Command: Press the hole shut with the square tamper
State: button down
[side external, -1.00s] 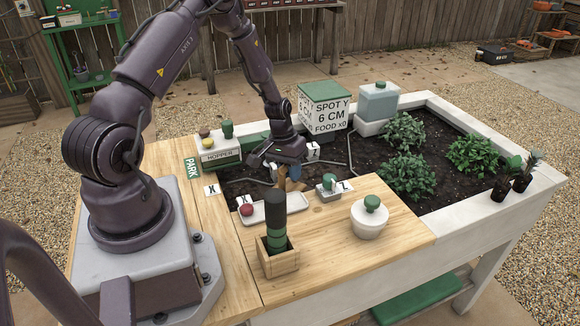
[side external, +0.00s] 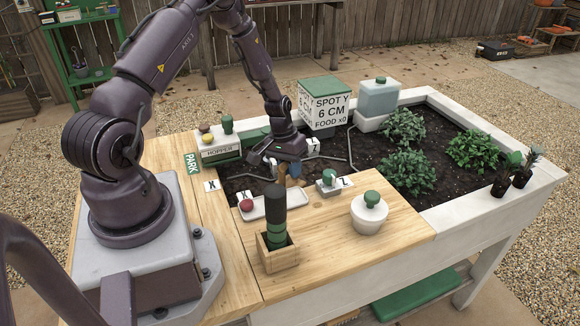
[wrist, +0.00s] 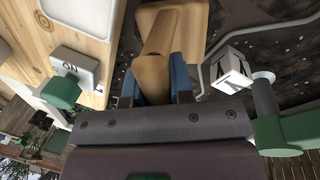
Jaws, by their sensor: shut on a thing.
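My gripper (side external: 287,170) hangs over the dark soil strip behind the wooden deck. It is shut on the square tamper, a tan wooden tool whose handle (wrist: 158,45) stands between the bluish fingers in the wrist view. The tamper's flat, square-edged foot (wrist: 195,28) shows beyond the handle, over or on the soil; I cannot tell whether it touches. In the side view the tamper (side external: 281,180) is mostly hidden behind my fingers and the things in front. The hole cannot be made out in either view.
Plants fill the right soil.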

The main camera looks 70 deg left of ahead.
jog(key=shift+f, duration=0.6)
dwell(0.3)
jog(key=shift+s, duration=0.15)
dwell(1.3)
jog(key=shift+f, duration=0.15)
dwell(0.9)
jog(key=shift+r, duration=3.2)
jog(key=shift+w, duration=0.2)
